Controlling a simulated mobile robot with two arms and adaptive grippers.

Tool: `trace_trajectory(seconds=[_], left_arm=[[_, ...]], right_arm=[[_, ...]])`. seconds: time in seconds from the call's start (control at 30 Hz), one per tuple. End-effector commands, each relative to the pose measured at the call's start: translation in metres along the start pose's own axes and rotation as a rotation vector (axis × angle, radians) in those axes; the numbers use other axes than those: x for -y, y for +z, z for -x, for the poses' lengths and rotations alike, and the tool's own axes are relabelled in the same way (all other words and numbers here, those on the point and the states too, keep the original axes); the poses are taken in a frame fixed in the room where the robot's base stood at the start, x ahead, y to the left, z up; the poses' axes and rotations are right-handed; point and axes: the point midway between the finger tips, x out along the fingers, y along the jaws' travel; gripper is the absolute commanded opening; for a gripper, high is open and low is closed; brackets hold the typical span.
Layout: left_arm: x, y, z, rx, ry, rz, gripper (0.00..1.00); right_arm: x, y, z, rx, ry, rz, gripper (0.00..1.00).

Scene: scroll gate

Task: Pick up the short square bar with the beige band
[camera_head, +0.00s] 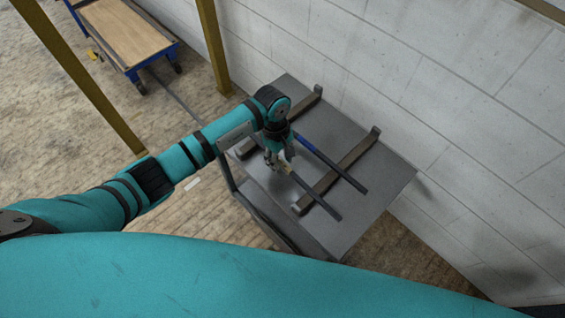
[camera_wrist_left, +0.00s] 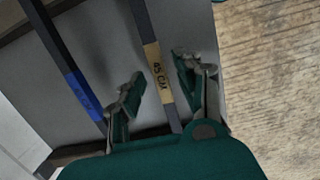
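The bar with the beige band is a dark square bar (camera_head: 318,198) lying across two supports on a grey table. Its beige band (camera_wrist_left: 158,72), marked "45 CM", shows in the left wrist view. My left gripper (camera_head: 279,164) is over this bar and partly hides it in the head view. In the left wrist view, the fingers of the left gripper (camera_wrist_left: 155,80) are spread apart, one on each side of the beige band. I cannot tell how far above the bar they are. My right gripper is not in view.
A second dark bar with a blue band (camera_head: 340,172) lies roughly parallel, also in the left wrist view (camera_wrist_left: 82,95). The grey table (camera_head: 385,175) has two dark supports with upturned ends. A block wall (camera_head: 430,90) stands behind it. A wooden-topped blue cart (camera_head: 125,35) is at upper left.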

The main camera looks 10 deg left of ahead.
Motion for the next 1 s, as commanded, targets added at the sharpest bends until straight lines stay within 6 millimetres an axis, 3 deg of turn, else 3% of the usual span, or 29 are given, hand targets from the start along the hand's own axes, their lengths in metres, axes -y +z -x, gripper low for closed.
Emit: trace_trajectory(seconds=[0.03, 0.23, 1.0], left_arm=[[0.000, 0.000, 0.000, 0.000, 0.000, 0.000, 0.26], [0.000, 0.000, 0.000, 0.000, 0.000, 0.000, 0.00], [-0.001, 0.000, 0.010, -0.001, 0.004, 0.000, 0.00]], right_arm=[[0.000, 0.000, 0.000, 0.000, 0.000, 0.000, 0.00], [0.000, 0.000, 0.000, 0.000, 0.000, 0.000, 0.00], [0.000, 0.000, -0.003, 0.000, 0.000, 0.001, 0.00]])
